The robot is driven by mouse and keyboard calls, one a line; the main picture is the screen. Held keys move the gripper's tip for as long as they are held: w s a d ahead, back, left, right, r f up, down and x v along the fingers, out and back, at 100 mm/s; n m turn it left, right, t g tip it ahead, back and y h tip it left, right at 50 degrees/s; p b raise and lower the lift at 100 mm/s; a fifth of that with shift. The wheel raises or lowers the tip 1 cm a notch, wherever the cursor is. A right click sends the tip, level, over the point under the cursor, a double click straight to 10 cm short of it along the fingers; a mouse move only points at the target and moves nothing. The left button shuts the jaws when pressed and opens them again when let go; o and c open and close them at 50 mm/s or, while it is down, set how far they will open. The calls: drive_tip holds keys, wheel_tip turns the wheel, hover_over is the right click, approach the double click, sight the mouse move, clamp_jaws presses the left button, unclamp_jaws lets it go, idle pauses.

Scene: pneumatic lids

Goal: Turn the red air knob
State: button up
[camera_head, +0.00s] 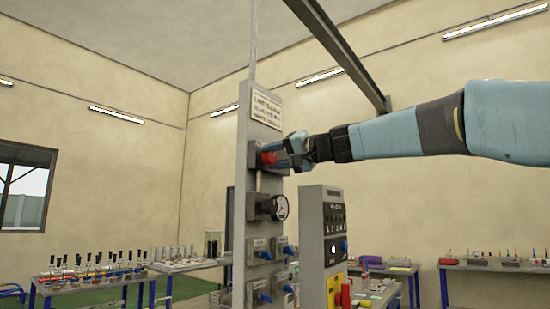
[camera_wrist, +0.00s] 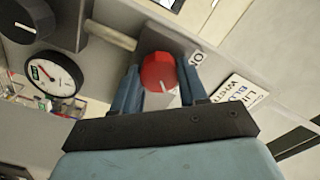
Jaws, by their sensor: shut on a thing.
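The red air knob (camera_wrist: 158,72) is round with a white pointer line, on the grey panel (camera_wrist: 100,92) in the wrist view. In the head view the red knob (camera_head: 268,157) shows near the top of the tall grey post. My gripper (camera_wrist: 160,85) has its two blue fingers on either side of the knob and is shut on it. In the head view my gripper (camera_head: 279,153) reaches the post from the right, and its fingers partly hide the knob.
A pressure gauge (camera_head: 274,207) sits below the knob. Several blue-handled valves (camera_head: 263,297) are lower on the post. A grey control box (camera_head: 322,235) stands to the right. Benches with bottles (camera_head: 95,270) and tools (camera_head: 490,260) stand behind.

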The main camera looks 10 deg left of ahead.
drive_tip(key=shift+w+f+m, duration=0.1)
drive_tip(key=shift+f+m, duration=0.05)
drive_tip(key=shift+m, duration=0.15)
drive_tip(key=o, duration=1.1)
drive_tip(key=shift+c, duration=0.2)
drive_tip(key=v, duration=1.4)
drive_tip(key=shift+a, duration=0.1)
drive_tip(key=s+d+f+h, duration=0.5)
drive_tip(key=s+d+f, duration=0.2)
drive_tip(key=f, duration=0.7)
drive_tip(key=s+d+f+m+h, duration=0.1)
drive_tip(key=s+d+f+h, duration=0.5)
drive_tip(key=d+f, duration=0.6)
drive_tip(key=s+d+f+m+g+h, duration=0.1)
drive_tip(key=s+d+f+h, duration=0.4)
drive_tip(key=f, duration=1.3)
drive_tip(key=s+d, duration=0.3)
drive_tip(key=d, duration=0.2)
drive_tip(key=shift+h, duration=0.3)
drive_tip(key=shift+f, duration=0.1)
